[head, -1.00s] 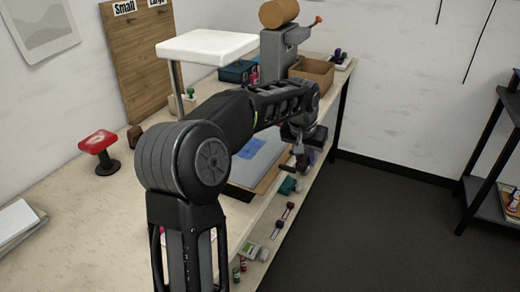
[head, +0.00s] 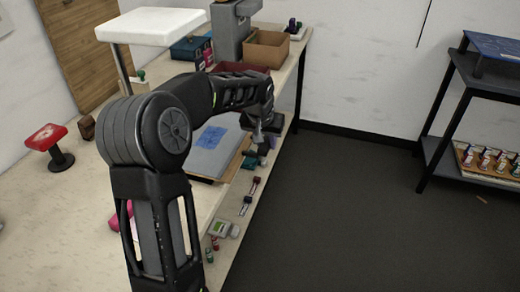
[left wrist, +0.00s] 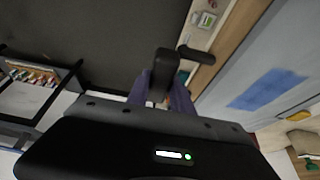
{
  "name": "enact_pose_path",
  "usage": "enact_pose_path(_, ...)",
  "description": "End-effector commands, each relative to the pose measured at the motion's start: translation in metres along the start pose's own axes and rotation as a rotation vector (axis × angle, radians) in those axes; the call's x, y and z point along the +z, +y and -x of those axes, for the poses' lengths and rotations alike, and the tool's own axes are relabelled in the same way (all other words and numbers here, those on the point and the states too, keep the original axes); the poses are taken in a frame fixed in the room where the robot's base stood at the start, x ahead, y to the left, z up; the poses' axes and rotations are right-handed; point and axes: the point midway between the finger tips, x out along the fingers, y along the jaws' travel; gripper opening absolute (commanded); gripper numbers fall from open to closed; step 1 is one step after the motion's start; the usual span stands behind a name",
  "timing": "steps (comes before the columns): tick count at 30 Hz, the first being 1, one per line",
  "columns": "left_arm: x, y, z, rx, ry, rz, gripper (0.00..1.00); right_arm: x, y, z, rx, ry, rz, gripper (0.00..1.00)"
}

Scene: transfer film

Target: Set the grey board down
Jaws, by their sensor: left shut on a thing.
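The grey board (head: 212,160) has a blue patch on its top and a brown edge along its right side. It is at the front edge of the table, partly behind my left arm. In the left wrist view the board (left wrist: 290,55) fills the upper right. My left gripper (head: 257,152) is at the board's right edge and shut on it, though the exact contact is small and dark. The left wrist view shows the dark fingers (left wrist: 180,65) beside the brown edge. Whether the board touches the table is hard to tell. My right gripper is not in view.
Small tools and a green-and-white item (head: 222,228) lie along the table's front edge. A dark shelf (head: 480,75) is at right, across open floor.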

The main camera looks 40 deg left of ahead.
Motion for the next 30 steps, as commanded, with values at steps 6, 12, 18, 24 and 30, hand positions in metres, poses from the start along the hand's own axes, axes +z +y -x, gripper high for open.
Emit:
enact_pose_path(6,0.000,0.000,-0.003,-0.001,0.004,-0.001,0.00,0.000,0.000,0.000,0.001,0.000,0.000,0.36)
enact_pose_path(12,0.002,0.000,-0.007,-0.001,0.002,-0.001,0.00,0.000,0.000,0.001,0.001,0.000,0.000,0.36)
enact_pose_path(18,0.013,0.000,-0.031,0.000,-0.001,0.000,0.00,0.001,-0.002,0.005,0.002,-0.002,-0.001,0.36)
enact_pose_path(24,0.014,0.000,-0.037,0.000,0.004,0.000,0.00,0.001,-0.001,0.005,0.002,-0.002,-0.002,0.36)
enact_pose_path(30,0.015,0.000,-0.039,0.000,0.004,-0.001,0.00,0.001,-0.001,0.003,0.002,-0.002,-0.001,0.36)
